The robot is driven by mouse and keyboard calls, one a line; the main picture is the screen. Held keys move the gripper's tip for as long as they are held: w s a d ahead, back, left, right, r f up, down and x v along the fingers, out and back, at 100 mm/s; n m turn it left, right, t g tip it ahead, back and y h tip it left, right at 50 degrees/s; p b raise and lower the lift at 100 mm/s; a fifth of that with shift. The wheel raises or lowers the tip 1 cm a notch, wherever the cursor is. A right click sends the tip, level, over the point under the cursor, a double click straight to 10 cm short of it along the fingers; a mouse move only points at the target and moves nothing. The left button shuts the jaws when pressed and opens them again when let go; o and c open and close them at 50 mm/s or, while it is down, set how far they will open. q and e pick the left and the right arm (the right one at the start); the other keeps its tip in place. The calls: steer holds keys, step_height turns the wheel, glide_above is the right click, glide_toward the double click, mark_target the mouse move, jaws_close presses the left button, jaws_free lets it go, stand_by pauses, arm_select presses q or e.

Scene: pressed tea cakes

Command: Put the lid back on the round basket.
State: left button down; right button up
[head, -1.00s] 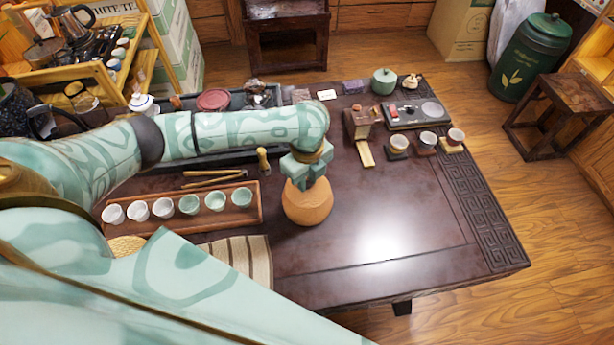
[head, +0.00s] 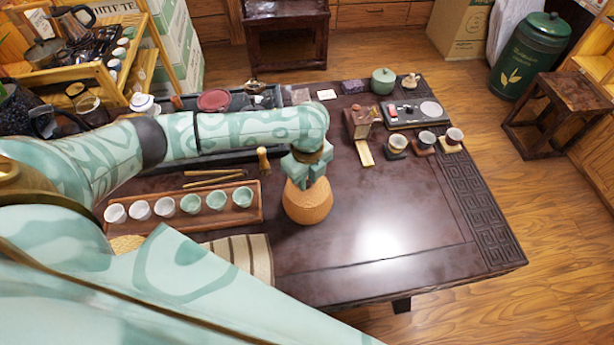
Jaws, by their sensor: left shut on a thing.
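My left gripper (head: 307,170) points down over the middle of the dark table and is shut on the top of a tan woven, dome-shaped thing, which looks like the basket lid (head: 308,204). The fingers hide its top. I cannot tell whether it hangs above the table or rests on something. Another tan woven thing (head: 127,243) shows at the left beside the cup tray, mostly hidden by my arm; it may be the round basket. My right gripper is not in view.
A wooden tray (head: 250,217) with several small cups lies left of the gripper, with a striped mat (head: 258,258) in front. Wooden tongs (head: 215,180) lie behind the tray. Several cups on small stands and a dark tray (head: 418,113) are at the back right. The table's right middle (head: 400,215) is clear.

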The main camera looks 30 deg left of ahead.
arm_select(q)
steer(key=c, duration=0.7)
jaws_free()
steer(key=shift+r, duration=0.1)
step_height(320, 180, up, 7)
steer(key=p, duration=0.8)
steer(key=shift+p, duration=0.3)
steer(key=shift+c, duration=0.8)
jaws_close()
steer(key=shift+f, duration=0.2)
